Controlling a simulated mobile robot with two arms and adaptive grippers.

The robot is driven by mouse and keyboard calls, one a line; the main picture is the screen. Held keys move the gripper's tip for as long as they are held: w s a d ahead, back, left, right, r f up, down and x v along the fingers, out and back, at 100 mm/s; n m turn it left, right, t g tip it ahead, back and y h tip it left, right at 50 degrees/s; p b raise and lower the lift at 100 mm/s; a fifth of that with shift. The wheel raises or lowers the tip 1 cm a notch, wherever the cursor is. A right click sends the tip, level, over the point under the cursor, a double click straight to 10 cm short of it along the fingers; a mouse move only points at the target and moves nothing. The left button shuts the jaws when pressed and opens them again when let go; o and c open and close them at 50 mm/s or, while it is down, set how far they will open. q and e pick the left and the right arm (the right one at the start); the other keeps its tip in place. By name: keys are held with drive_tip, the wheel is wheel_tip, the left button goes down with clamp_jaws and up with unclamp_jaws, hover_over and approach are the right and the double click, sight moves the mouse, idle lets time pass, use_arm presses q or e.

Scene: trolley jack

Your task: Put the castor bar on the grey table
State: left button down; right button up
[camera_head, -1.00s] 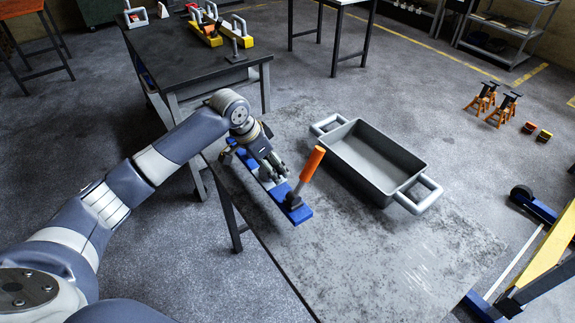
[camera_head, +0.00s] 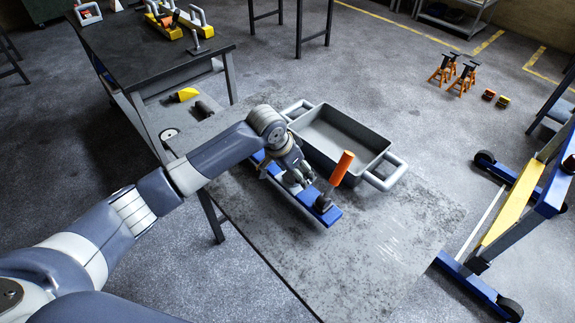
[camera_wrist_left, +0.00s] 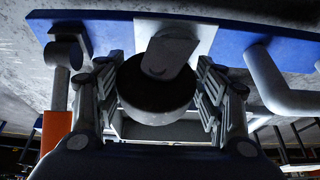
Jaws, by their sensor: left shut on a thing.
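The castor bar (camera_head: 330,215) is a blue bar with an upright orange handle near one end. It lies level over the left part of the speckled grey table (camera_head: 385,245), beside the grey tray; I cannot tell whether it touches the tabletop. My left gripper (camera_head: 297,180) is on the bar's middle from above. In the left wrist view my left gripper (camera_wrist_left: 156,78) has its fingers closed on either side of a dark round castor part, under the blue bar (camera_wrist_left: 110,30). My right gripper is not in view.
The grey tray (camera_head: 375,143) with two loop handles stands at the table's back, close to the bar. The table's front right is bare. A black-topped table (camera_head: 140,50) stands at back left. A blue and yellow frame (camera_head: 515,200) on wheels is at right.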

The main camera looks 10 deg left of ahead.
use_arm(q)
drive_tip(key=shift+w+a+f+p, duration=0.15)
drive_tip(key=shift+f+p, duration=0.2)
drive_tip(key=shift+f, duration=1.1)
drive_tip(key=shift+c, duration=1.9)
unclamp_jaws()
drive_tip(key=shift+s+f, duration=0.2)
drive_tip(key=shift+r, duration=0.2)
drive_tip(key=b+v, duration=0.1)
drive_tip(key=v, duration=1)
drive_tip(key=shift+s+r, duration=0.15)
drive_tip(key=shift+r, duration=0.2)
